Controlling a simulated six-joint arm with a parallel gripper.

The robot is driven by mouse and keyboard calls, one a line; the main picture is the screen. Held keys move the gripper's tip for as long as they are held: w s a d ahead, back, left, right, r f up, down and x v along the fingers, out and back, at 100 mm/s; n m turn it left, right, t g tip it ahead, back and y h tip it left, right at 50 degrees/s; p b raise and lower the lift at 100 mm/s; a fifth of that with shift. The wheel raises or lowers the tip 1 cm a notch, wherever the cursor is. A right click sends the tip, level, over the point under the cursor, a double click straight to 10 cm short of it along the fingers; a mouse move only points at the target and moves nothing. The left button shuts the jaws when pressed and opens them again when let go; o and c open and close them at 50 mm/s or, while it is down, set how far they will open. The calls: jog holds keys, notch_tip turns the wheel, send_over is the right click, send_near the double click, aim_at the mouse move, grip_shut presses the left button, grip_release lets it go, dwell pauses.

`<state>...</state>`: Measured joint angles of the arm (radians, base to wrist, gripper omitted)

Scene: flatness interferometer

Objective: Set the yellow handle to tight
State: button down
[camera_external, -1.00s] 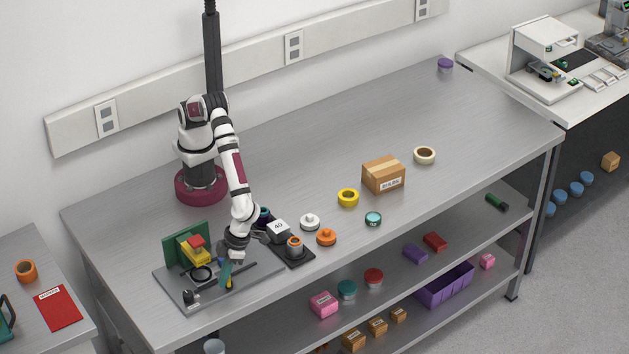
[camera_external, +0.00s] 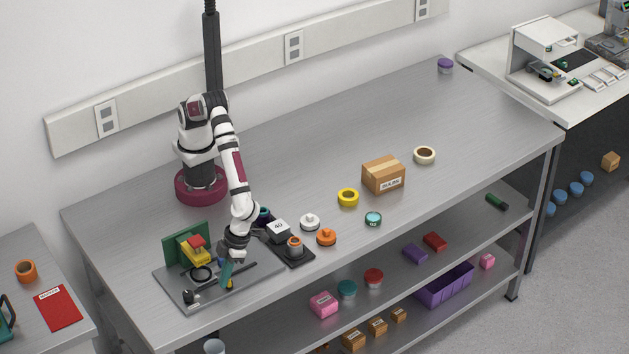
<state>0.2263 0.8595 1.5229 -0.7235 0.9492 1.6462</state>
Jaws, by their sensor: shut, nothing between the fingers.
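The interferometer is a grey base plate (camera_external: 185,293) on the bench's front left, with a green upright panel, a yellow block with a red top (camera_external: 196,247) and a dark ring (camera_external: 201,273). A small yellow part, likely the yellow handle (camera_external: 229,284), shows at the plate's front right. My gripper (camera_external: 226,278) points down right beside this part, its teal fingers shut with nothing between them. The fingers partly cover the yellow part, so I cannot tell whether they touch it or which setting it is at.
A black tray (camera_external: 297,258) with a block marked 40 and an orange-topped piece stands just right of the plate. White (camera_external: 309,221) and orange (camera_external: 326,237) knobbed discs lie beyond it. A small black knob (camera_external: 189,296) sits at the plate's front left. The bench's back right is mostly clear.

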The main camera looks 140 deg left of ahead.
jog(key=shift+w+a+n, duration=0.1)
jog(key=shift+n, duration=0.6)
dwell(2.5)
jog(key=v, duration=1)
